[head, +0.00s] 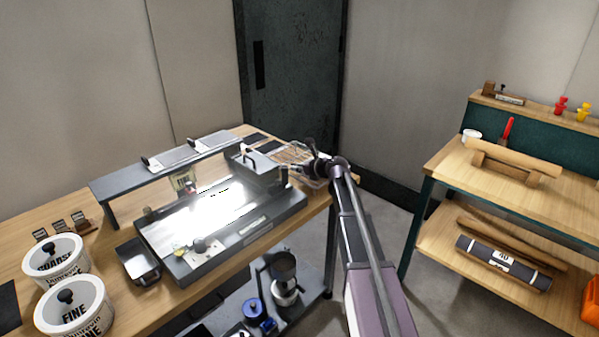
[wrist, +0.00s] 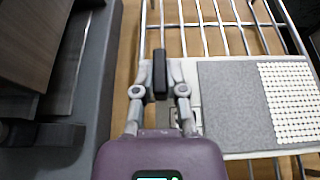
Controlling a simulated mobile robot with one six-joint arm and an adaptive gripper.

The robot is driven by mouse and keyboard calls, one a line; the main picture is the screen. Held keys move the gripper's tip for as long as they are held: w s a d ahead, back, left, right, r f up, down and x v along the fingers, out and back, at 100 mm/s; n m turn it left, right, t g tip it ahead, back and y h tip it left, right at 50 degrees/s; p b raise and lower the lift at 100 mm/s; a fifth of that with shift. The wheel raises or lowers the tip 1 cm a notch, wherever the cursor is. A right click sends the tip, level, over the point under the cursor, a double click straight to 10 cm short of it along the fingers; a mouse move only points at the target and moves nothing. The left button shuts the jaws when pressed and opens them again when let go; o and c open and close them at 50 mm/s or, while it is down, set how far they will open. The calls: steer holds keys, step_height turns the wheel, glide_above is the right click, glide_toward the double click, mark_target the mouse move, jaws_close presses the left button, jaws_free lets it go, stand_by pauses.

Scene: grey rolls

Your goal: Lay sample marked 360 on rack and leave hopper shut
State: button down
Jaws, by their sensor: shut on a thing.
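My gripper (head: 318,167) is over the far right end of the workbench, at a wire rack (head: 296,152). In the wrist view my gripper (wrist: 164,78) is shut at the left edge of a flat grey sample (wrist: 232,105) with a white dotted strip. The sample lies over the bars of the wire rack (wrist: 205,40); I cannot tell whether it rests on them. No 360 mark is readable on it. A grey box with a small top handle (head: 255,165), perhaps the hopper, looks closed at the right end of the lit grey machine (head: 165,262).
White tubs marked COARSE (head: 55,262) and FINE (head: 75,308) stand at the left. A grey raised shelf (head: 120,180) runs behind the machine. A wooden shelf unit (head: 450,165) stands at the right, with floor between. In the wrist view a dark grey wall (wrist: 92,80) is close left of my gripper.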

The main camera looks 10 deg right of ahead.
steer(key=shift+f, duration=0.15)
steer(key=c, duration=0.7)
jaws_free()
steer(key=shift+r, duration=0.25)
steer(key=p+v, duration=0.4)
steer(key=v, duration=0.8)
steer(key=shift+p, duration=0.35)
steer(key=shift+a+f, duration=0.1)
